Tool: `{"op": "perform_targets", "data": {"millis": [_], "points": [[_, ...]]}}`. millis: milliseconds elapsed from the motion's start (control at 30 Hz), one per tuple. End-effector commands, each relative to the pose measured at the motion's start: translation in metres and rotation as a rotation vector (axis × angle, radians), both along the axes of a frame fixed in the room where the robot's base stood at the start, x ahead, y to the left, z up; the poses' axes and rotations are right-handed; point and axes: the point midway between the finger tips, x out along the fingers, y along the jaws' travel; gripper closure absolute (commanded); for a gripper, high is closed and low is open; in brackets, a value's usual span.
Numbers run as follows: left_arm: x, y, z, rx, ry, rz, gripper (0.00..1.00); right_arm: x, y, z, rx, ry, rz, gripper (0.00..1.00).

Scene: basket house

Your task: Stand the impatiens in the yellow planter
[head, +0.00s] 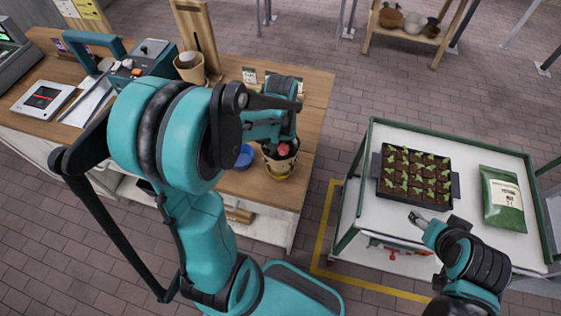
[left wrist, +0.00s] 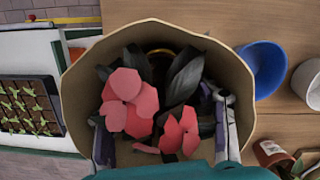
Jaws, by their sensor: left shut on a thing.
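The impatiens, with pink-red flowers and dark leaves (left wrist: 135,103), is inside a wide tan-walled pot, which appears to be the planter (left wrist: 85,70). In the head view the flowers (head: 283,149) show at the right part of the wooden counter, above the pot with a yellowish lower part (head: 279,170). My left gripper (left wrist: 163,138) reaches into the pot's opening, with a finger on either side of the plant, shut on it. The plant's base is hidden by leaves and flowers, so whether it touches the bottom cannot be told. My right gripper (head: 416,219) is by the white cart's front edge, its fingers too small to read.
A blue pot (left wrist: 264,68) and a white pot (left wrist: 309,84) stand beside the planter on the counter. A small labelled reddish pot (left wrist: 270,153) is near. The white cart (head: 358,215) carries a seedling tray (head: 452,188) and a green bag (head: 504,205).

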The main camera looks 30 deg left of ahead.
Motion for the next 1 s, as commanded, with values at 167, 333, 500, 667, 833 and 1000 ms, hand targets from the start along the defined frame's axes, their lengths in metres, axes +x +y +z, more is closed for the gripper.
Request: {"op": "perform_targets", "data": {"millis": [167,333,500,667,833,1000], "points": [[0.0,0.0,-0.029,0.0,0.0,0.0,0.82,0.0,0.0,-0.011,0.0,0.0,0.0,0.36],[0.0,-0.001,-0.029,0.0,0.0,-0.001,0.82,0.0,0.0,-0.01,0.0,0.0,0.0,0.36],[-0.001,-0.001,-0.033,0.0,0.0,-0.001,0.82,0.0,0.0,-0.013,0.0,0.0,0.0,0.36],[-0.002,-0.001,-0.039,-0.001,0.001,-0.001,0.87,0.0,0.0,-0.019,0.0,0.0,0.0,0.36],[-0.002,-0.001,-0.045,-0.001,0.002,-0.002,0.93,0.0,0.0,-0.025,0.0,0.0,0.0,0.36],[-0.001,-0.001,-0.043,-0.002,0.001,-0.002,0.22,0.0,0.0,-0.024,0.0,0.0,0.0,0.36]]}}
